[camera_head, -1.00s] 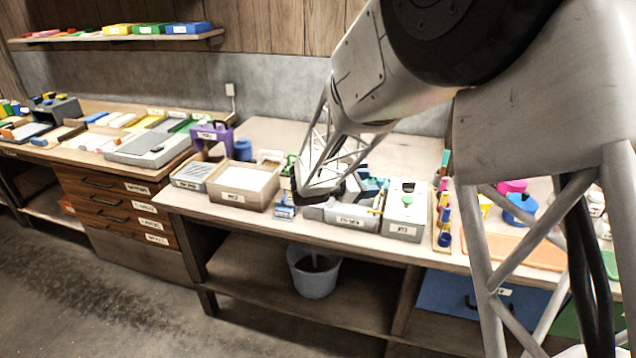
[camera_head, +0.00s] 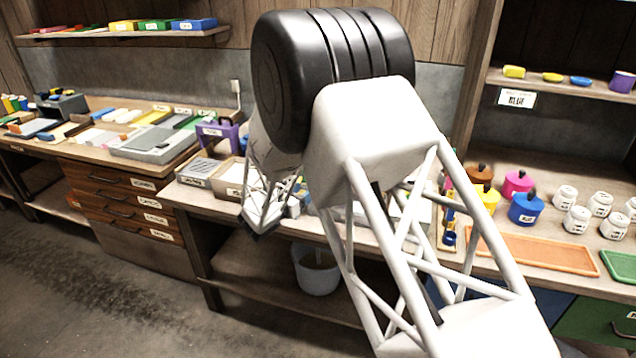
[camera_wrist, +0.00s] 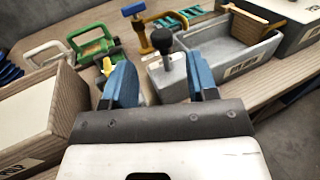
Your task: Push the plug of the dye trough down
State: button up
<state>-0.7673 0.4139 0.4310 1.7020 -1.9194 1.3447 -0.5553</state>
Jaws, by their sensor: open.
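The dye trough (camera_wrist: 240,62) is a grey open box with a label on its front, right of centre in the wrist view. A round black knob on a stem (camera_wrist: 162,41), which looks like the plug, stands upright at its left end, over a small grey block (camera_wrist: 168,78). My gripper (camera_wrist: 158,60) is open and empty, its two blue fingers on either side of that block in the picture. I cannot tell whether they touch it. In the head view my gripper (camera_head: 258,226) is at the bench's front, and my arm hides most of the trough.
A wooden box (camera_wrist: 28,118) stands left of my gripper. Behind are a green clamp (camera_wrist: 94,42), a white handle (camera_wrist: 46,50) and a blue-and-orange clamp (camera_wrist: 138,24). A wooden stick lies across the trough's far end. A bucket (camera_head: 318,272) stands below the bench.

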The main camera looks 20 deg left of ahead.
jog(key=shift+w+d, duration=0.1)
jog(key=shift+x, duration=3.8)
grip_shut()
